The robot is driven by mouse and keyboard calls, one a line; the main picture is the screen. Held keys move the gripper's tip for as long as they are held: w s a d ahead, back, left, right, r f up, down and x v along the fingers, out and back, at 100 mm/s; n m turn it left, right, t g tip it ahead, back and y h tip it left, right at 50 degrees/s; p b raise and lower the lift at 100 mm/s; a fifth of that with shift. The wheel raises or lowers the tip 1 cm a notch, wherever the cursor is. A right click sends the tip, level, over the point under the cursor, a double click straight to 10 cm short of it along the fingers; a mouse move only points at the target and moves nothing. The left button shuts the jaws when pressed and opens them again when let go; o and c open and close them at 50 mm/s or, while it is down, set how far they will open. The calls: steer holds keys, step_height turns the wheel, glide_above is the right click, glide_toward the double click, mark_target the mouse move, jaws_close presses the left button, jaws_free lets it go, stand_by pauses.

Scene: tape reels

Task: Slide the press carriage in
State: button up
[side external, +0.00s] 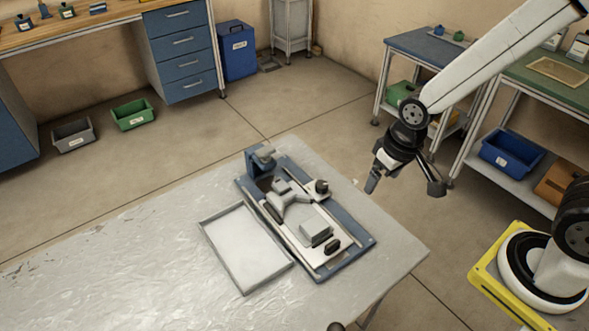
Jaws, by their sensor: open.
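The press (361,251) has a long blue base that lies on the table. A blue upright with a grey head (262,157) stands at the back end of the base. A dark round knob (321,187) is on the right side. My gripper (405,188) is open and empty, in the air to the right of the press, pointing down and apart from it.
The grey table (130,255) carries a shallow light tray (209,236) close to the left of the press. The left part of the table is clear. A green-topped bench (545,85) with a blue bin (511,156) stands behind my arm at the right.

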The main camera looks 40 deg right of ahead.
steer(key=g, duration=0.2)
glide_above(333, 243)
step_height(333, 243, down, 6)
steer(key=shift+a+r, duration=0.1)
steer(key=shift+f, duration=3.95)
jaws_close()
